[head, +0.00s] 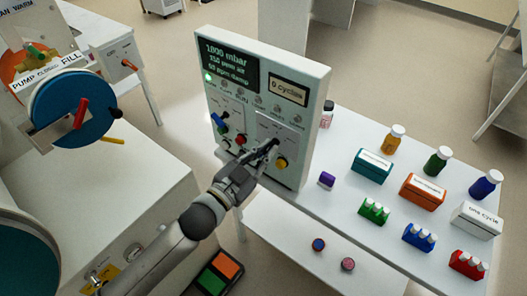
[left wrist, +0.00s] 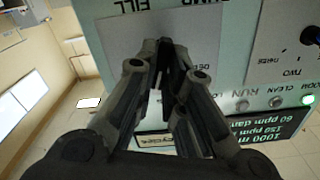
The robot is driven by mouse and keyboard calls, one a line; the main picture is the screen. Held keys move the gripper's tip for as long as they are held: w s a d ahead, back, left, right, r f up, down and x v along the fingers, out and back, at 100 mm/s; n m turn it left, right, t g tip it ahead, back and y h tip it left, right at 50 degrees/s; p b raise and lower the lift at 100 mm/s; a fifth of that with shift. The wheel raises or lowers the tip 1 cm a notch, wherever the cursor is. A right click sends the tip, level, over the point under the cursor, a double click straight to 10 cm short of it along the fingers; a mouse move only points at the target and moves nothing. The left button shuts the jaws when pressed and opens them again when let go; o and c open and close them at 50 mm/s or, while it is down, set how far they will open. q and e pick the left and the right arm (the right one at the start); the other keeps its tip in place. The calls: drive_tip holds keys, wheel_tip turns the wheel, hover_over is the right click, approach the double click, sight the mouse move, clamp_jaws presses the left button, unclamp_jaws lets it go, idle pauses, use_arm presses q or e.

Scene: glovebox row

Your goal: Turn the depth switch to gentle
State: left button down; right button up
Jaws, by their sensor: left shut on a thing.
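The white control panel (head: 292,97) stands upright on the white table. My left gripper (head: 269,151) reaches its lower right part from below, and its fingers are closed together on a small dark switch there. In the left wrist view the closed fingers (left wrist: 165,62) lie over a grey label plate (left wrist: 200,42) and cover most of the switch. A partly covered upside-down label beside them begins with "DE"; the rest is hidden. I cannot read which way the switch points. My right gripper is not in view.
A red knob (head: 241,139), a blue handle (head: 220,119) and a yellow button (head: 281,163) sit close to the gripper on the panel. Bottles, boxes and colored vial racks stand on the table (head: 335,205) to the right. A blue disc (head: 60,112) is at left.

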use_arm(q)
drive_tip(key=c, duration=1.5)
unclamp_jaws()
drive_tip(key=v, duration=1.2)
